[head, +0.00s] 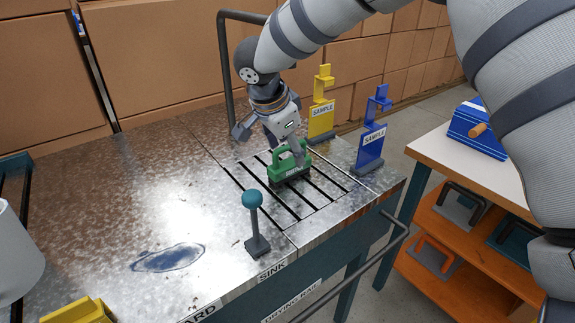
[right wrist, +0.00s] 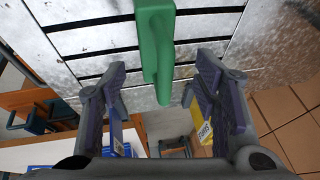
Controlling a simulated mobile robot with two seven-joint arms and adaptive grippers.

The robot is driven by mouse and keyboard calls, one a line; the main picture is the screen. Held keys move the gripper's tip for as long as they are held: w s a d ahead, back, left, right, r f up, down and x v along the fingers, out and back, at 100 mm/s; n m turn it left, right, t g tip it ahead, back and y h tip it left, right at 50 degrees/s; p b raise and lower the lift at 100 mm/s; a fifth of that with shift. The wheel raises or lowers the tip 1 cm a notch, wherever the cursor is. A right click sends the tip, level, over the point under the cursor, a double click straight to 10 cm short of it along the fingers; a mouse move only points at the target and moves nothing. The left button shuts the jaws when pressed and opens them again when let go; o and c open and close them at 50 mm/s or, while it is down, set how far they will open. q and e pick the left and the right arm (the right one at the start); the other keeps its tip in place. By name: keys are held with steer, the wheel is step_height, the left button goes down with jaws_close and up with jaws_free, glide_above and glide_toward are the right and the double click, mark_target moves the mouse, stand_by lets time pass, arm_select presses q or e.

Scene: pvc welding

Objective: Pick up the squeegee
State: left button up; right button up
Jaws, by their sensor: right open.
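The squeegee (head: 289,166), a green tool with a raised handle and a dark base, stands on the slotted part of the metal table. My right gripper (head: 269,143) is open just above and behind it. In the right wrist view, the squeegee's green handle (right wrist: 155,40) lies between the two spread fingers of the right gripper (right wrist: 162,70), with a gap on each side. I cannot tell how far the fingertips are above the handle's level. My left gripper is not in view.
A teal-ball stick (head: 255,220) stands at the slots' front left. Yellow (head: 321,118) and blue (head: 370,147) sample stands are behind and right. A dark pipe (head: 228,65) rises behind my right gripper. The table (head: 100,190) is largely clear at left, apart from a bluish patch.

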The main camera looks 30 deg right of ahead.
steer(key=x, duration=0.4)
steer(key=shift+s+d+f, duration=0.3)
steer(key=shift+s+d, duration=0.05)
jaws_close()
steer(key=shift+r, duration=0.1)
steer(key=shift+r, duration=0.1)
